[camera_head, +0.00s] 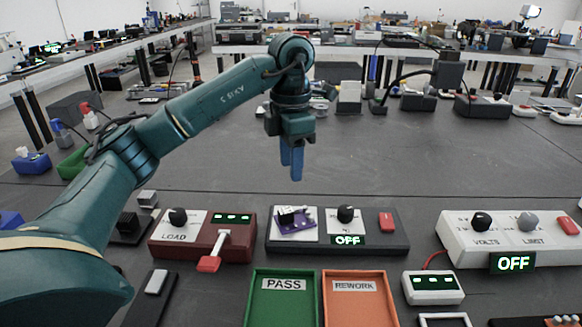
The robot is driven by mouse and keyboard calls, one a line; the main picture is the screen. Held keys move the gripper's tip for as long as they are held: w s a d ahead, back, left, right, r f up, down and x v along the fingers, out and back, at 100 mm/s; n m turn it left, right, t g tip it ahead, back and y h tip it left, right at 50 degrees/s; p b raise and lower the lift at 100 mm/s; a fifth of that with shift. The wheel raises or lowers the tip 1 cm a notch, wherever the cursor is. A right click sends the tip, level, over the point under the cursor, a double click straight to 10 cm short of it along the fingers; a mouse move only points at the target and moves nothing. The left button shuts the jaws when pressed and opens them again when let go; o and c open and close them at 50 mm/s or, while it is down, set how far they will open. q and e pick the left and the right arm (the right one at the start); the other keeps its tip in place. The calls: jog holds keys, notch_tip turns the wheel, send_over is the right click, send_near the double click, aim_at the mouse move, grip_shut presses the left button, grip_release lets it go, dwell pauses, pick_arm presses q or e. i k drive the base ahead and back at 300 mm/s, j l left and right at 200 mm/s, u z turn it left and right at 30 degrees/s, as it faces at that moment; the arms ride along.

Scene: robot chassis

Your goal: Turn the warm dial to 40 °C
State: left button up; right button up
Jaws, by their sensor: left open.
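My left gripper (292,165) hangs with its blue fingers pointing down over the table, above and behind a dark box (384,240). Its jaws are open and hold nothing. The box has a black knob (346,213) on a white plate, an OFF display (347,240) below the knob and a red button (386,222) at right. A purple circuit board (293,222) sits on the box's left plate. The knob's label is too small to read, so I cannot confirm it is the warm dial. The gripper is apart from the knob.
A red LOAD box (203,249) with a lever stands left. A white VOLTS and LIMIT supply (455,241), also showing OFF, stands right. Green PASS (254,296) and orange REWORK (379,296) trays lie in front. The table behind the boxes is mostly clear.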

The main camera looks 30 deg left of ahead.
aim_at(346, 212)
jog(key=k, duration=1)
